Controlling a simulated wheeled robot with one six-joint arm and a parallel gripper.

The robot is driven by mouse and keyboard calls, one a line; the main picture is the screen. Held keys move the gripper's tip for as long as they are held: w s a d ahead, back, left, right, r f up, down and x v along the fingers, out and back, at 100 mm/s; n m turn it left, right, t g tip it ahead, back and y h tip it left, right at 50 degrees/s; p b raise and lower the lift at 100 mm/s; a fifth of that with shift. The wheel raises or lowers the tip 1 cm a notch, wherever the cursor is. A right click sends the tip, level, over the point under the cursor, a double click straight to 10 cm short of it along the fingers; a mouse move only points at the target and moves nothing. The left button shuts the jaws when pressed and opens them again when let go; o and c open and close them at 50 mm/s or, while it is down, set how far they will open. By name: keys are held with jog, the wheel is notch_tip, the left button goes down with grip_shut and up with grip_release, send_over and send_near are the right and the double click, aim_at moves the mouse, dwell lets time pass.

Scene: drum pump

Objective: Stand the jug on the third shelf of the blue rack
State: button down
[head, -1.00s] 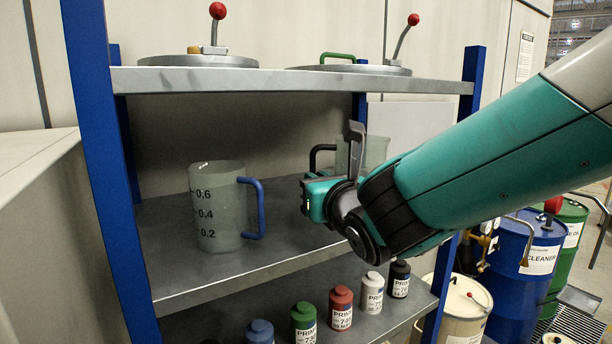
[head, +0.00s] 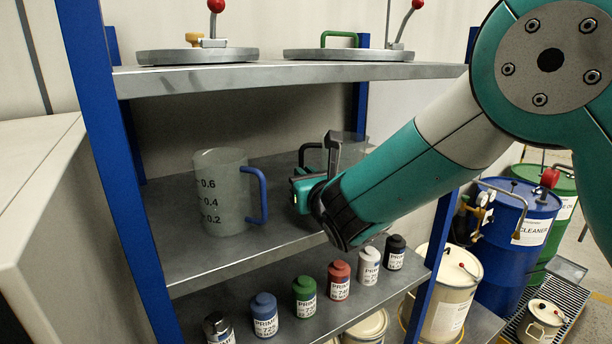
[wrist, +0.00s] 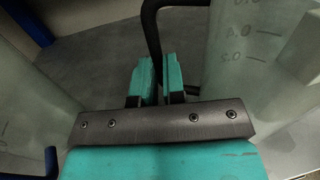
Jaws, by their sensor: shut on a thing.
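A translucent jug with a black handle (head: 350,145) is on or just above the rack's jug shelf, at the right, partly hidden behind my gripper. I cannot tell if its base touches the shelf. My gripper (head: 300,185) is shut on its black handle; in the wrist view the handle (wrist: 152,30) runs down between the fingers (wrist: 161,80), with the jug wall (wrist: 255,60) on the right. The blue rack (head: 95,140) has grey shelves; the jug shelf (head: 220,258) lies below the top one.
A second jug with a blue handle (head: 220,205) stands on the same shelf, to the left. Lids with red-knobbed levers (head: 195,56) lie on the top shelf (head: 280,76). Several primer bottles (head: 304,297) stand on the shelf below. Drums (head: 510,225) stand at the right.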

jog(key=c, duration=1.2)
grip_release()
jog(key=shift+s+r, duration=0.1)
jog(key=b+v, duration=0.6)
jog(key=v, duration=0.5)
jog(key=s+d+f+m+g+h, duration=0.2)
jog(key=s+d+f+m+g, duration=0.15)
jog(key=m, duration=0.55)
jog(key=s+d+f+m+g+h, duration=0.25)
jog(key=d+m, duration=0.25)
jog(key=m, duration=0.4)
jog(key=s+d+f+m+g, duration=0.1)
jog(key=s+d+m+g, duration=0.1)
jog(key=s+m+g, duration=0.3)
jog(key=s+d+m+g+y, duration=0.1)
jog(key=s+m+g, duration=0.4)
jog(key=s+m, duration=0.6)
jog(key=s+d, duration=0.1)
jog(key=s, duration=0.2)
jog(key=shift+d+f, duration=0.35)
